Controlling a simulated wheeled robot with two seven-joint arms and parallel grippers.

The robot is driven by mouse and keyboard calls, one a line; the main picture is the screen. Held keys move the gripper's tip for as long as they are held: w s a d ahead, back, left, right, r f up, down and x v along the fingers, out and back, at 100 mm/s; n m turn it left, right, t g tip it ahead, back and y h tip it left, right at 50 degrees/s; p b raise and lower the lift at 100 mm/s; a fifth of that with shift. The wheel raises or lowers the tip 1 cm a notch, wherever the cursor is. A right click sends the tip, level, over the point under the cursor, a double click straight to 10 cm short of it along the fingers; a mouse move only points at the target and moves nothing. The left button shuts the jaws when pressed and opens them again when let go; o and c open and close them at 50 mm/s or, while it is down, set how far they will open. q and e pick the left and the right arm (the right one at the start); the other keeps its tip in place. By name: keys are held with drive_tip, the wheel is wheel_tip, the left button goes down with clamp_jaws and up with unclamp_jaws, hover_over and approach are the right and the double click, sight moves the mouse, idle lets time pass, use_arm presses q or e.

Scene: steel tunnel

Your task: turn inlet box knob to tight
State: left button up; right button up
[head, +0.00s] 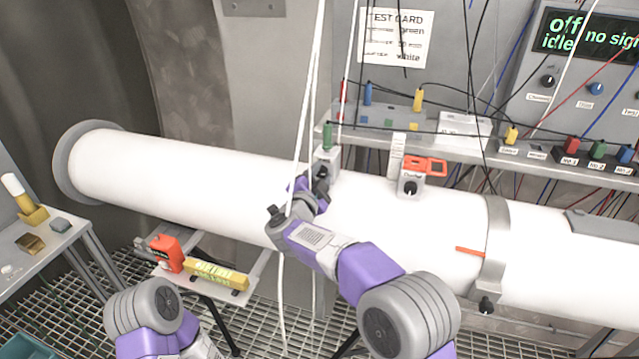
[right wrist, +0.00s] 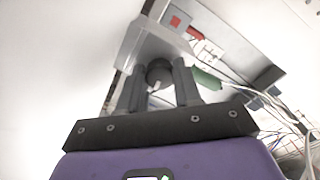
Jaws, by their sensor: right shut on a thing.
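The inlet box appears to be the small pale box (head: 328,157) on top of the white pipe, with a green plug standing above it. My right gripper (head: 319,180) is at the front of this box and hides its knob in the head view. In the right wrist view the dark round knob (right wrist: 159,72) sits between the two fingers of my right gripper (right wrist: 160,90), against the grey box (right wrist: 150,42). The right gripper is shut on the knob. Any pointer or marking on the knob is too small to read. My left gripper is out of view; only part of that arm shows.
White cables (head: 302,120) hang close by the right gripper. A second box (head: 410,186) with a black knob and orange part stands right on the pipe (head: 200,170). A shelf (head: 470,150) with plugs runs behind. A low stand holds an orange tool (head: 168,253) and yellow block (head: 217,275).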

drive_tip(key=m+b, duration=0.4)
drive_tip(key=m, duration=0.1)
drive_tip(key=shift+f+m, duration=0.15)
drive_tip(key=shift+m, duration=0.15)
drive_tip(key=m+b, duration=0.3)
drive_tip(key=m, duration=0.1)
drive_tip(key=shift+m, duration=0.3)
drive_tip(key=m+b, duration=0.3)
drive_tip(key=m, duration=0.1)
drive_tip(key=shift+m+b, duration=1.6)
drive_tip(key=shift+m, duration=0.9)
drive_tip(key=o, duration=1)
drive_tip(key=shift+o, duration=0.2)
